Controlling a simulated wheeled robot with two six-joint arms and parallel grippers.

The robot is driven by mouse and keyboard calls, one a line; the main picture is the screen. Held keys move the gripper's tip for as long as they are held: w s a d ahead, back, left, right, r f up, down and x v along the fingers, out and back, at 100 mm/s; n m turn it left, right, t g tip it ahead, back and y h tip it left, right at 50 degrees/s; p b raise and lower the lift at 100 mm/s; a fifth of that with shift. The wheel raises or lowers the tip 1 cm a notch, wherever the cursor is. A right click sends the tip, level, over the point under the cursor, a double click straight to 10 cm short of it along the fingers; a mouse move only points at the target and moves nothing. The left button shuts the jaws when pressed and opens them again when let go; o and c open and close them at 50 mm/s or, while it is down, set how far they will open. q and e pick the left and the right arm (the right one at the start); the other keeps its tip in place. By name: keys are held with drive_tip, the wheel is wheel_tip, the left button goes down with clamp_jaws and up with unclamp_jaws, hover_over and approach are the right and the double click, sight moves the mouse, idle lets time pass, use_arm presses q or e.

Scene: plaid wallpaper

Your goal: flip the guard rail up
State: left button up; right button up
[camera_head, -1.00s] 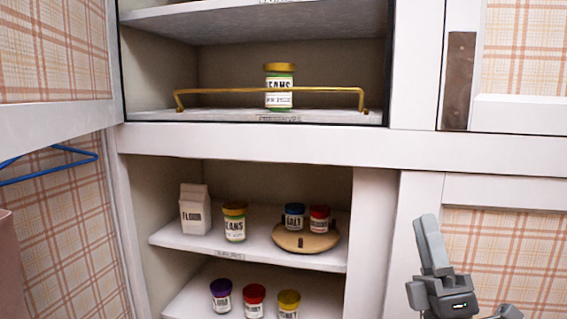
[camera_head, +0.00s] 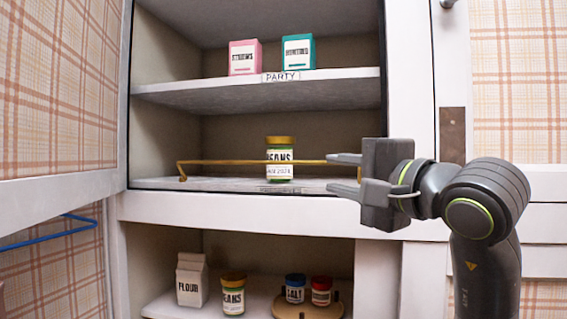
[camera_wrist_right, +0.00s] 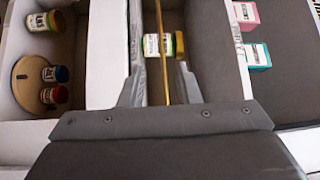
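The guard rail (camera_head: 225,162) is a thin brass bar along the front of the middle shelf, in front of a green jar of beans (camera_head: 280,147) with a gold lid. My right gripper (camera_head: 336,172) is at the rail's right end with its fingers apart, one above the bar and one below. In the right wrist view the rail (camera_wrist_right: 160,45) runs between the two open fingers (camera_wrist_right: 162,82), apart from both as far as I can see. My left gripper is not in view.
A shelf above (camera_head: 220,90) holds a pink box (camera_head: 245,58) and a teal box (camera_head: 298,52). The shelf below holds a flour carton (camera_head: 191,281), another beans jar (camera_head: 233,294) and a round wooden tray (camera_head: 336,309) with two small jars. An open door stands at left.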

sight(286, 162)
drive_tip(key=shift+h, duration=0.3)
drive_tip(key=p+x, duration=0.2)
drive_tip(key=x, duration=0.3)
drive_tip(key=p+x, duration=0.3)
drive_tip(key=x, duration=0.3)
drive_tip(key=p+x, duration=0.2)
drive_tip(key=x, duration=0.3)
drive_tip(key=shift+w+d+r, duration=0.15)
drive_tip(key=shift+w+r, duration=0.1)
drive_tip(key=shift+r, duration=0.1)
drive_tip(key=shift+w+a+p, duration=0.25)
drive_tip(key=shift+w+p, duration=0.15)
drive_tip(key=shift+w, duration=0.05)
clamp_jaws()
